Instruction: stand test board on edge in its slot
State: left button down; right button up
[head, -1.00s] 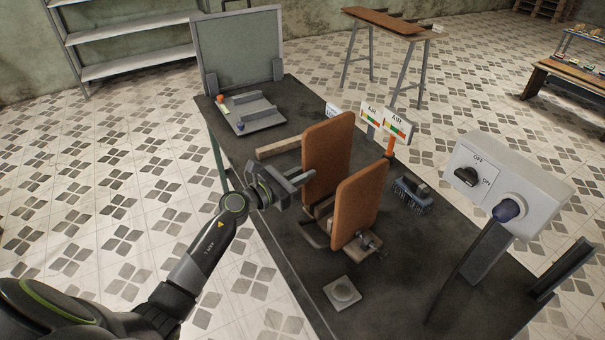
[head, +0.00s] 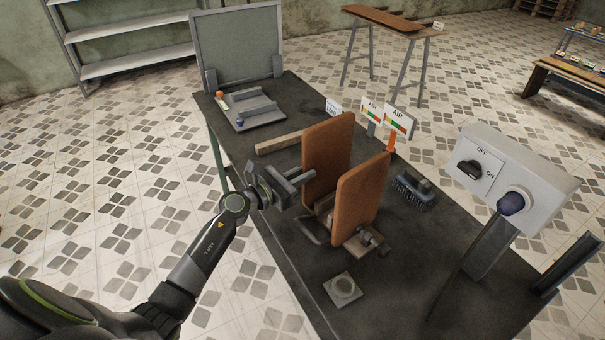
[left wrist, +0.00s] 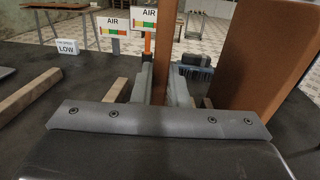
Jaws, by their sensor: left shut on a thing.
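Two brown, rounded boards stand upright, roughly parallel, on the dark workbench. My left gripper (head: 303,183) is at the left edge of the farther board (head: 329,150) and shut on it. In the left wrist view this board (left wrist: 167,45) shows edge-on between the fingers (left wrist: 163,88). The nearer board (head: 362,200) stands beside it, apart from the gripper, and fills the right of the wrist view (left wrist: 265,60). A low wooden fixture (head: 368,241) with metal parts is at their feet. The boards hide most of it, and I cannot tell how the held board's lower edge sits.
A wooden bar (head: 278,145) and a grey rack with ridges (head: 257,122) lie behind the gripper. AIR signs (head: 398,122) and a brush (head: 413,192) are beyond the boards. A switch box (head: 515,180) stands at right. A small square pad (head: 342,288) lies in front.

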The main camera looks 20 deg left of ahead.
pick_arm(q)
jog(key=shift+f+b, duration=1.9)
jog(key=shift+f, duration=0.1)
jog(key=c, duration=1.7)
grip_release()
jog(key=shift+s, duration=0.1)
jog(key=shift+v, duration=2.2)
jog(key=o, duration=0.6)
jog(key=shift+a+f, duration=0.1)
